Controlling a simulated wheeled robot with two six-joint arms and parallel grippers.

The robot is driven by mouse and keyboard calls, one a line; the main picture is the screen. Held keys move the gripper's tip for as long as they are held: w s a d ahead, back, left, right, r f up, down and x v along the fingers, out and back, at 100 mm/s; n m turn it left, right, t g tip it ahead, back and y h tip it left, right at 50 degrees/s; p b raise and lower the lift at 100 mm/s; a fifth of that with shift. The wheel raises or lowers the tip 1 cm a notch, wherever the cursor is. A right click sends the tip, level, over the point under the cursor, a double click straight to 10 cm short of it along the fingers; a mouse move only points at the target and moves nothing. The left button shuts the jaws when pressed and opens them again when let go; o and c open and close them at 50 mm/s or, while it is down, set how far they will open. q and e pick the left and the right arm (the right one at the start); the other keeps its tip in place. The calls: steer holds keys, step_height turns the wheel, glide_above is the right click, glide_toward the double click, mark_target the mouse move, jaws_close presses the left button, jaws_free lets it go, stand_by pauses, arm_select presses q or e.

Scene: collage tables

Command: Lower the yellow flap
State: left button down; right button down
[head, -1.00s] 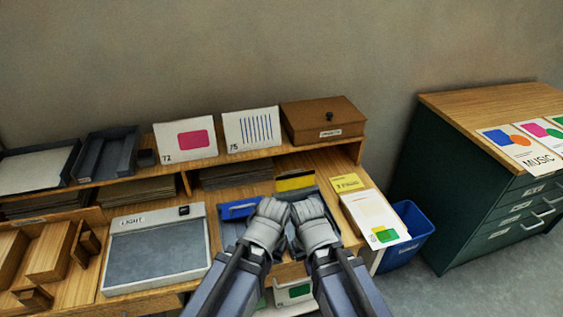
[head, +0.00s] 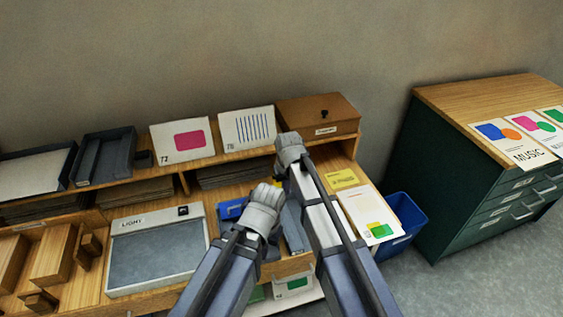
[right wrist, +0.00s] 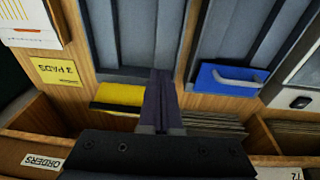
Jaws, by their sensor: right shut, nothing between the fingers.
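The yellow flap (right wrist: 118,96) shows in the right wrist view, with a dark strip along one edge, at the end of a grey tray (right wrist: 140,35). In the head view my right arm and gripper hide it. My right gripper (head: 289,146) is shut and empty. In the right wrist view its fingers (right wrist: 161,76) reach across the right end of the yellow flap; I cannot tell whether they touch it. My left gripper (head: 265,192) is in front of the trays in the head view, seen from behind, so its fingers are hidden.
A blue flap with a handle (right wrist: 235,79) is on the neighbouring tray. A yellow pad card (head: 342,179) and a white printed sheet (head: 370,216) lie to the right. Behind are a shelf with cards and a brown box (head: 317,115). A light box (head: 158,258) stands left.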

steer(key=w+a+r+t+p, duration=0.1)
steer(key=w+r, duration=0.1)
steer(key=w, duration=0.6)
steer(key=w+a+r+p, duration=0.1)
steer(key=w+r, duration=0.1)
steer(key=w, duration=0.7)
steer(key=a+b+x, duration=0.1)
steer(key=b+x, duration=0.9)
steer(key=shift+y, duration=0.4)
steer(key=s, duration=0.1)
steer(key=s+r+p, duration=0.1)
steer(key=s+d+p, duration=0.1)
steer(key=shift+s+d+r, duration=0.15)
steer(key=shift+s+r, duration=0.05)
steer(key=shift+s, duration=0.15)
steer(key=shift+s+t, duration=0.15)
steer(key=shift+t, duration=0.15)
steer(key=shift+s+d+r+t, duration=0.1)
steer(key=shift+s+t, duration=0.05)
steer(key=shift+t, duration=0.15)
